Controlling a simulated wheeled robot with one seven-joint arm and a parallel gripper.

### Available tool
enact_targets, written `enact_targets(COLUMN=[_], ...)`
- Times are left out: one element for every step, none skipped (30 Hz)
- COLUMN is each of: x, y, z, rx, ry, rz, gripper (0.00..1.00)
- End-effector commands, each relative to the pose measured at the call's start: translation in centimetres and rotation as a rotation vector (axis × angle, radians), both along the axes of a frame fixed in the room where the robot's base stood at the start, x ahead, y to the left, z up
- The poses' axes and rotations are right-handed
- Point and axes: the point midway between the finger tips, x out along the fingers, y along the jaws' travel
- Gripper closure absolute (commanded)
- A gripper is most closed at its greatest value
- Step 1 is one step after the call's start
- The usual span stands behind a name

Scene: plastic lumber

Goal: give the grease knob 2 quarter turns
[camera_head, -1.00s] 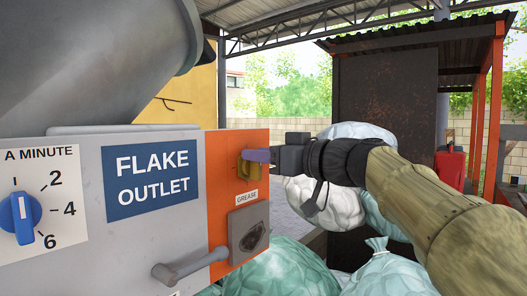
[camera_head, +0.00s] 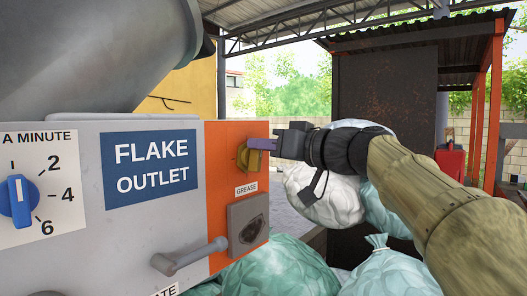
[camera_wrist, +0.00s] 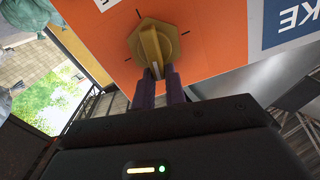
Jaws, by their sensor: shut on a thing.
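The grease knob (camera_head: 248,158) is brass-yellow with a hexagonal base, on the orange strip of the grey machine, above a "GREASE" label (camera_head: 246,189). In the wrist view the knob (camera_wrist: 153,42) shows its raised grip bar and short dark marks on the panel around it. My gripper (camera_head: 262,144) reaches it from the right. Its two purple fingers, also in the wrist view (camera_wrist: 163,78), are shut on the near end of the knob's bar. The fingertips partly cover the knob in the head view.
A grey socket (camera_head: 248,224) sits below the label, and a grey lever handle (camera_head: 190,257) sticks out at lower left of it. A blue dial (camera_head: 19,202) is at far left. Stuffed bags (camera_head: 285,268) lie below and behind my arm.

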Motion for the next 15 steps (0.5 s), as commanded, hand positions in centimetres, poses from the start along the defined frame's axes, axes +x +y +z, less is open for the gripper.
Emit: enact_targets(x=[0.2, 0.25, 0.31, 0.37, 0.44, 0.53, 0.6, 0.67, 0.75, 0.79, 0.83, 0.88, 0.93, 0.98, 1.04], y=[-0.06, -0.08, -0.12, -0.16, -0.21, -0.28, -0.34, -0.39, -0.47, -0.51, -0.55, -0.57, -0.59, -0.58, -0.6], z=[-0.74, -0.78, -0.79, -0.81, -0.87, -0.92, -0.94, -0.99, -1.01, -1.03, -1.05, -1.11, -1.14, -1.18, -1.24], rx=[0.017, 0.032, 0.053, 0.069, 0.086, 0.108, 0.125, 0.142, 0.166, 0.183, 0.201, 0.224, 0.241, 0.258, 0.282], ry=[0.033, 0.052, 0.078, 0.099, 0.121, 0.151, 0.173, 0.195, 0.225, 0.248, 0.27, 0.301, 0.323, 0.346, 0.376], rz=[0.001, 0.002, 0.003, 0.003, 0.002, 0.002, 0.001, 0.001, 0.001, 0.001, 0.001, 0.002, 0.002, 0.002, 0.003], gripper=[1.0, 1.0, 1.0, 1.0, 1.0, 1.0, 1.0, 1.0, 1.0, 1.0, 1.0, 1.0, 1.0, 1.0, 1.0])
